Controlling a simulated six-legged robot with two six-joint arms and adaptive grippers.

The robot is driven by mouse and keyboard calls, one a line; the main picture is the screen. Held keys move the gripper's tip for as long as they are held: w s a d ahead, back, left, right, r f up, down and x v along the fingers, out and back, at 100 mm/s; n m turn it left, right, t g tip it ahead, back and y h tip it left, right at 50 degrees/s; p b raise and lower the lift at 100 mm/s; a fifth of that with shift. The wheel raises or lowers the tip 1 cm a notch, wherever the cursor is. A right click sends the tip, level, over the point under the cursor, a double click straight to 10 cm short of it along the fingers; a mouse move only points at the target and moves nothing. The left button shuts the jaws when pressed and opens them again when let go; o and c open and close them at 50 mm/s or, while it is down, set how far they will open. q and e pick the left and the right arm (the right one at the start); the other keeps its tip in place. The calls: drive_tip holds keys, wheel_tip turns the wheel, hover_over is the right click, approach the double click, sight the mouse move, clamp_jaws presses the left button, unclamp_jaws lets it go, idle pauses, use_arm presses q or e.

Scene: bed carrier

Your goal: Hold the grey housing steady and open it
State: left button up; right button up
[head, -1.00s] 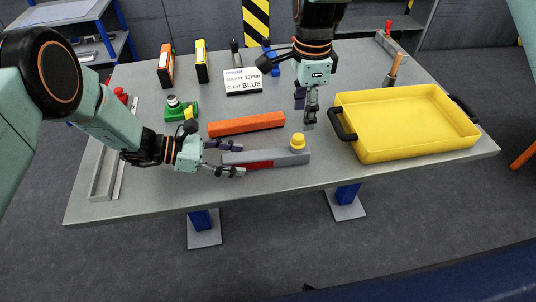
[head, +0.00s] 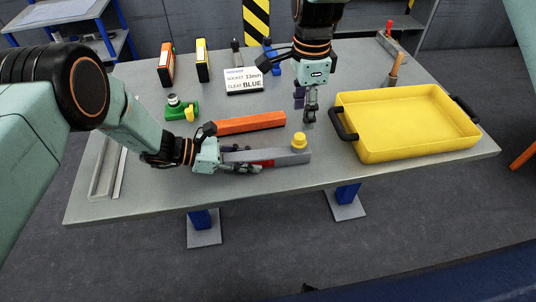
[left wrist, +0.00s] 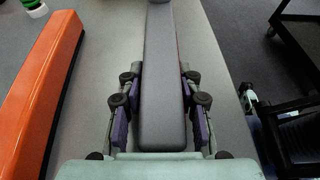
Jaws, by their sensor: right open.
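An orange bar (head: 250,122) lies just behind the housing. A yellow tray (head: 400,150) with black handles stands to the right. A green part (head: 180,108), a sign (head: 243,81) and orange and yellow boxes stand further back. The table front is clear.

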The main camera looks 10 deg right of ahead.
use_arm(q)
drive_tip(key=shift+s, duration=0.1)
drive_tip(key=c, duration=0.3)
use_arm(e)
drive_tip(key=shift+s, duration=0.15)
use_arm(q)
drive_tip(key=shift+a+r, duration=0.1)
drive_tip(key=shift+a, duration=0.05)
clamp_jaws()
use_arm(e)
drive_tip(key=shift+a+r, duration=0.1)
drive_tip(key=shift+a, duration=0.05)
